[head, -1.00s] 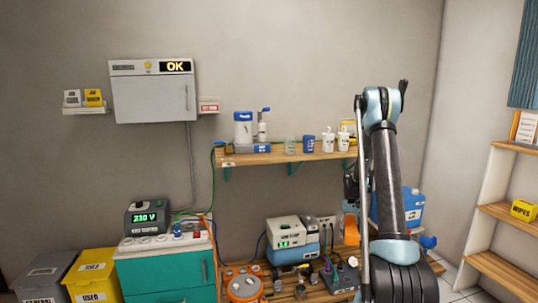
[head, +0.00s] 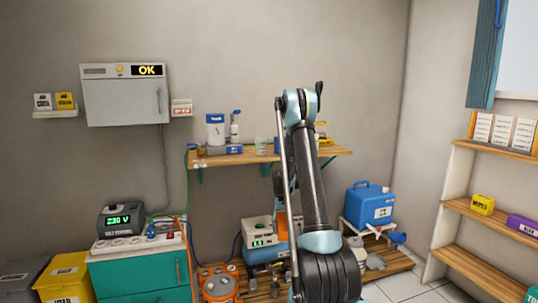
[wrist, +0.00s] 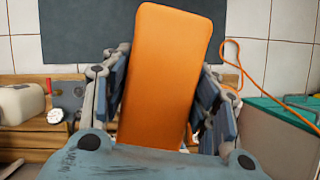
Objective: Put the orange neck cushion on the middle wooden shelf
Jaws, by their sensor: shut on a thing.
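The orange neck cushion (wrist: 165,75) fills the middle of the wrist view, upright between the fingers of my gripper (wrist: 160,98), which is shut on it. In the head view my arm hides most of the gripper and cushion; only a small orange patch shows beside the arm. The middle wooden shelf (head: 466,208) is on the white-sided rack at the right. It bears a yellow wipes box (head: 482,204) and a purple box (head: 522,224). My gripper is well to the left of this rack.
A wall shelf (head: 225,160) with bottles is behind my arm.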

